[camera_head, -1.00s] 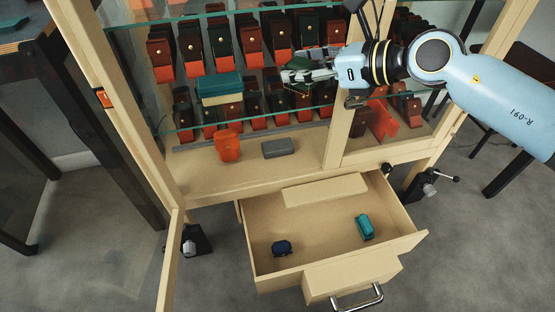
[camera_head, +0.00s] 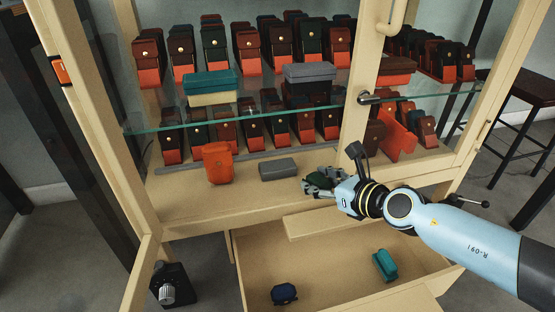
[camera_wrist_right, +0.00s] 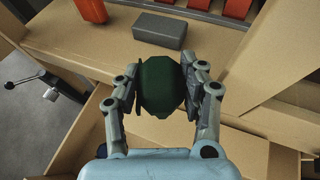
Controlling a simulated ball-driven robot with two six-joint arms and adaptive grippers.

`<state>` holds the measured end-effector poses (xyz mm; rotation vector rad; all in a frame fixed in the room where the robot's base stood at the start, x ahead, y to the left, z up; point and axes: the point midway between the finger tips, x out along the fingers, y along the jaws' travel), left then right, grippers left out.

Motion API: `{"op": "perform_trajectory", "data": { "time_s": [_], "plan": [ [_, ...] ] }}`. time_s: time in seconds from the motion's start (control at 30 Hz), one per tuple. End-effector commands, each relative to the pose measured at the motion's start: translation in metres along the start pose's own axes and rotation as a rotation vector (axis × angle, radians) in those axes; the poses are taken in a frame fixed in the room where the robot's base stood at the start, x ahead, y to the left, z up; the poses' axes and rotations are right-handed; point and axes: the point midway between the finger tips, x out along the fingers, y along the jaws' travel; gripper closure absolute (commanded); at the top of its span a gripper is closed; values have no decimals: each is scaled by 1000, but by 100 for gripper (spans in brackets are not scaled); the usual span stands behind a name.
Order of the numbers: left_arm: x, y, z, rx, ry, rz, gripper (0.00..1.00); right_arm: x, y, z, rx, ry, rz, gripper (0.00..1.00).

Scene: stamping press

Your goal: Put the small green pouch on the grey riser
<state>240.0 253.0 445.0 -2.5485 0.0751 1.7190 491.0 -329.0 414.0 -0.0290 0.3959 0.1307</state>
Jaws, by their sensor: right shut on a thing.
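The small green pouch (camera_wrist_right: 161,86) is held between the two fingers of my right gripper (camera_head: 318,186); it shows dark green in the right wrist view. In the head view the fingers mostly cover the pouch (camera_head: 317,182). The gripper is at the front edge of the cabinet's bottom board, to the right of the grey riser. The grey riser (camera_head: 278,169) is a low flat block on that board, with nothing on its top. It also shows in the right wrist view (camera_wrist_right: 160,31), beyond the pouch and apart from it. My left gripper is out of view.
An orange pouch (camera_head: 218,163) stands left of the riser. A glass shelf (camera_head: 250,112) with a teal box (camera_head: 211,83) and a grey box (camera_head: 310,74) is above. An open drawer (camera_head: 330,262) below holds a blue pouch (camera_head: 284,293) and a teal pouch (camera_head: 385,265).

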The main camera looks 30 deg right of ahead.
Motion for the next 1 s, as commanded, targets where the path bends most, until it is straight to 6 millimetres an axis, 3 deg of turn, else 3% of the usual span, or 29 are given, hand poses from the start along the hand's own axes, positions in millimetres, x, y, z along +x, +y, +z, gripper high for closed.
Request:
{"op": "perform_trajectory", "data": {
  "time_s": [0.03, 0.2, 0.33, 0.57, 0.8, 1.0],
  "plan": [
    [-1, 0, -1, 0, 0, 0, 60, 15, 0, 11, 1, -9, -1, 95],
    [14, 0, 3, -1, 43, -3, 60, 61, 0, 25, 0, -3, 0, 95],
    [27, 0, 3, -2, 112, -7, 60, 87, 0, 34, 1, -1, 1, 95],
    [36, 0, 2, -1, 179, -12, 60, 104, 0, 43, 0, -1, 1, 95],
    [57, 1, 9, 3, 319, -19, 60, 139, 1, 55, 1, 1, 1, 95],
    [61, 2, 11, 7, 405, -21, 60, 139, 0, 55, 0, 2, 1, 95]
  ]
}}
